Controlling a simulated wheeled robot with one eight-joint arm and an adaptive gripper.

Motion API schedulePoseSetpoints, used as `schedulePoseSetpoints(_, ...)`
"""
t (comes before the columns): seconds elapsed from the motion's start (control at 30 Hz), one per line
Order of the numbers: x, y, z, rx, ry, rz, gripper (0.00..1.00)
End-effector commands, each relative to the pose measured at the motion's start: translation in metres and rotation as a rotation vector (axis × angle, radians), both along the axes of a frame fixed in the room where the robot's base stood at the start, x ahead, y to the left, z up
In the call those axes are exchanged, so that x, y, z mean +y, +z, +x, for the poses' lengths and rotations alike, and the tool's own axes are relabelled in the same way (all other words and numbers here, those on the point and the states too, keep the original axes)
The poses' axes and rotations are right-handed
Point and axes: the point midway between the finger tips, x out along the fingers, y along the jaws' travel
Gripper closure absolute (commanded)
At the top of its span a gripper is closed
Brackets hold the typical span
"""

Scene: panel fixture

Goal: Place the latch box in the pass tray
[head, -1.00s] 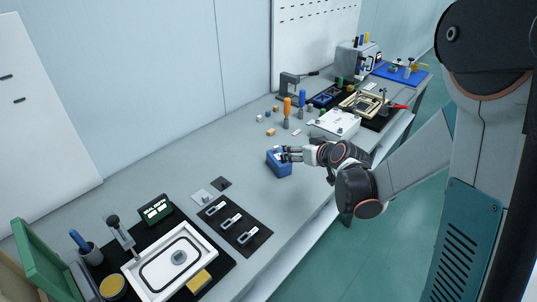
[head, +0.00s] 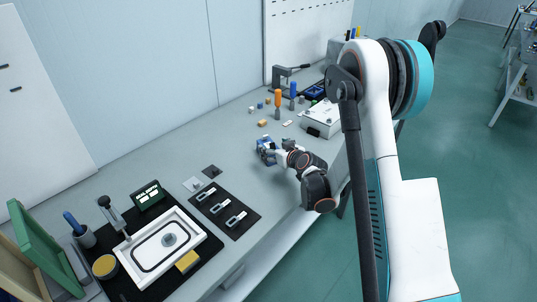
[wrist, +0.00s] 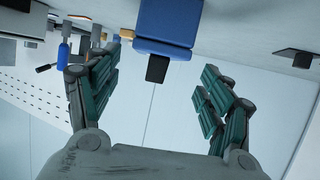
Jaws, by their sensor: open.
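The latch box is a blue box (head: 263,144) on the workbench, partly hidden behind my gripper (head: 271,151) in the head view. In the wrist view the blue box (wrist: 168,24), with a black latch-like tab (wrist: 157,68), lies ahead between the spread fingers of my gripper (wrist: 160,60). The gripper is open, with a visible gap between each finger and the box. A shallow white-rimmed tray (head: 197,228) with a black outline and a grey round piece inside sits at the lower left; it may be the pass tray, but I see no readable label.
A black mat (head: 225,210) with several grey latch-like pieces lies between box and tray. A white box (head: 322,119) and upright tools stand farther right.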

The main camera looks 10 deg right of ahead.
Motion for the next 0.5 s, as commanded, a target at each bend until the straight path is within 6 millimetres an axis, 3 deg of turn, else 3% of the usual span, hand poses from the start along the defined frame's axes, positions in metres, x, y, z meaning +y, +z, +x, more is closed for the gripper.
schedulePoseSetpoints(0.33,0.004,-0.012,0.021,0.0,0.0,0.001,0.27)
schedulePoseSetpoints(0.5,0.006,-0.028,0.039,0.0,0.0,0.0,0.27)
